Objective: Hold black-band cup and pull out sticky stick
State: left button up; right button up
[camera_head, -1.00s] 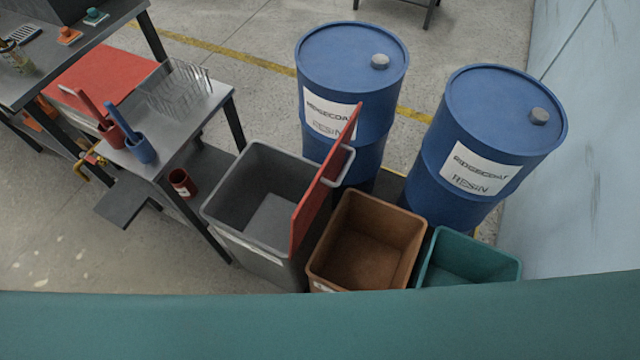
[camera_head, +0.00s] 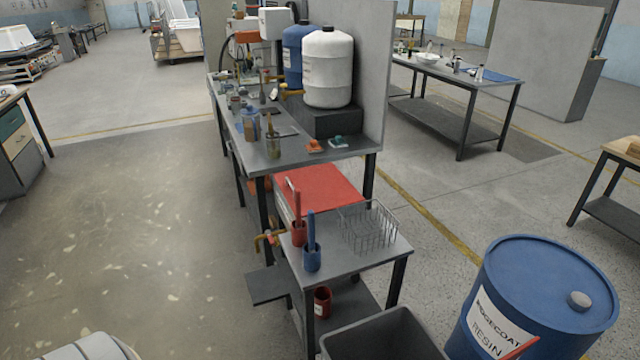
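No cup with a clear black band can be made out at this distance. On the lower side table, a red cup (camera_head: 299,236) holds a red stick (camera_head: 296,208), and a blue cup (camera_head: 312,259) holds a blue stick (camera_head: 311,228). Neither of my grippers is in view.
A wire basket (camera_head: 370,228) stands on the side table (camera_head: 345,262). A grey bin (camera_head: 385,335) and a blue resin drum (camera_head: 540,300) stand at front right. White and blue containers (camera_head: 328,70) are on the workbench (camera_head: 262,160). Floor left of the workbench is clear.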

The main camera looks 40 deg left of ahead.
aim_at(271, 133)
jog(key=i+j, duration=0.2)
jog(key=j, duration=0.3)
jog(key=i+j+u, duration=0.15)
jog(key=j, duration=0.4)
jog(key=i+j, duration=0.2)
jog(key=j, duration=0.3)
jog(key=i+j+u, duration=0.1)
jog(key=j, duration=0.4)
jog(key=i+j, duration=0.35)
jog(key=i+j+u, duration=0.15)
jog(key=j, duration=0.45)
jog(key=i+j, duration=0.3)
jog(key=j, duration=0.15)
jog(key=i+j+u, duration=0.1)
jog(key=i+j, duration=0.15)
jog(key=j, duration=0.2)
jog(key=j+z, duration=0.25)
jog(key=j, duration=0.3)
